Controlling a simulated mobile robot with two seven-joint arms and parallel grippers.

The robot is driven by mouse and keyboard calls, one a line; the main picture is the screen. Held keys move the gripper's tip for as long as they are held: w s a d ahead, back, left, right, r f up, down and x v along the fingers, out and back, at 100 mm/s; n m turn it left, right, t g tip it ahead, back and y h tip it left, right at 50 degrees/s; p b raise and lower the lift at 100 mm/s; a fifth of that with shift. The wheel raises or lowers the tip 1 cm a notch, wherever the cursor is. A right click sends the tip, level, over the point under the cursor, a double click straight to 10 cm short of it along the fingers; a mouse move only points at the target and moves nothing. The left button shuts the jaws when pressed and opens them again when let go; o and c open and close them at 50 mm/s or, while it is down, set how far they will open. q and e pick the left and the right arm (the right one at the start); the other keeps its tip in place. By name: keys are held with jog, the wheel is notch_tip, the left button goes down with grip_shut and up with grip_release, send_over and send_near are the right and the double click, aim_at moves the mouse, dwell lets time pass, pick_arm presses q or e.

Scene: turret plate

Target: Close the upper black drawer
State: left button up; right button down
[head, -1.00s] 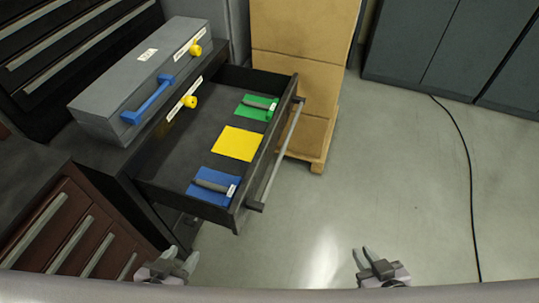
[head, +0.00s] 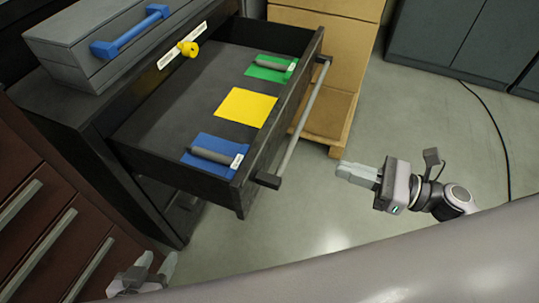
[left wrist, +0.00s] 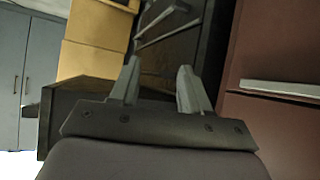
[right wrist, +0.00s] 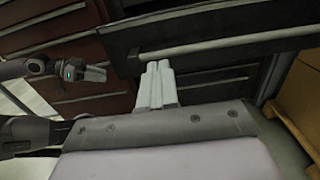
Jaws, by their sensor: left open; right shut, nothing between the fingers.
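The upper black drawer (head: 160,169) is pulled open in the head view, with a grey bar handle (head: 297,130) along its front. Inside lie a blue mat (head: 206,166) and a green mat (head: 262,72), each with a grey cylindrical tool on it, and a yellow mat (head: 245,107) between them. My right gripper (head: 356,172) is shut and empty, to the right of the drawer front and apart from it. In the right wrist view its fingers (right wrist: 157,84) point toward the drawer front and handle (right wrist: 230,43). My left gripper (head: 155,268) is open and empty, below and left of the drawer.
A grey toolbox (head: 75,40) with a blue handle sits on the black cabinet. A brown drawer cabinet (head: 40,215) stands at left. Cardboard boxes on a pallet (head: 327,138) stand behind the drawer. Open floor lies to the right, with a black cable (head: 497,135) on it.

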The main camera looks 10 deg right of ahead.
aim_at(267, 147)
jog(key=p+x, duration=0.1)
jog(key=x, duration=1.2)
jog(key=shift+w+a, duration=0.15)
jog(key=shift+a, duration=0.1)
pick_arm(q)
jog(key=shift+s+a+f, duration=0.25)
jog(key=shift+s+a, duration=0.2)
pick_arm(e)
jog(key=shift+w+a, duration=0.1)
jog(key=shift+a, duration=0.05)
pick_arm(q)
jog(key=shift+w+r, duration=0.1)
